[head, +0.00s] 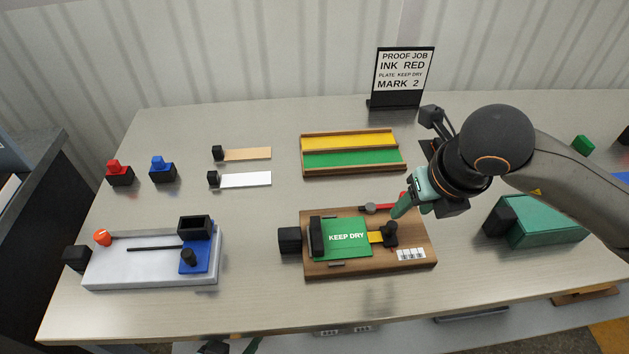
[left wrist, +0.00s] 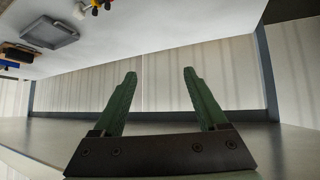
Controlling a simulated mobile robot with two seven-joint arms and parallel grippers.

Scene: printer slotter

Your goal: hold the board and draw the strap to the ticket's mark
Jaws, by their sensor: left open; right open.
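The wooden board (head: 420,225) lies on the table with a green KEEP DRY plate (head: 345,238) on it. A short yellow strap (head: 376,237) shows between the plate and a black knob (head: 390,232). A white marked strip (head: 411,254) is at the board's lower right; its marks are too small to read. A black grip (head: 289,240) sticks out at the board's left. The ticket (head: 402,72) reads INK RED, PLATE KEEP DRY, MARK 2. My right gripper (head: 404,208) is open just above the knob; contact is unclear. My left gripper (left wrist: 159,76) is open and empty, away from the board.
A white board with a blue carriage (head: 195,257) stands at left. Red (head: 119,174) and blue (head: 162,170) stamps, two small strips and a yellow-green tray (head: 353,172) stand behind. A green block (head: 545,222) is at right. The front table edge is clear.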

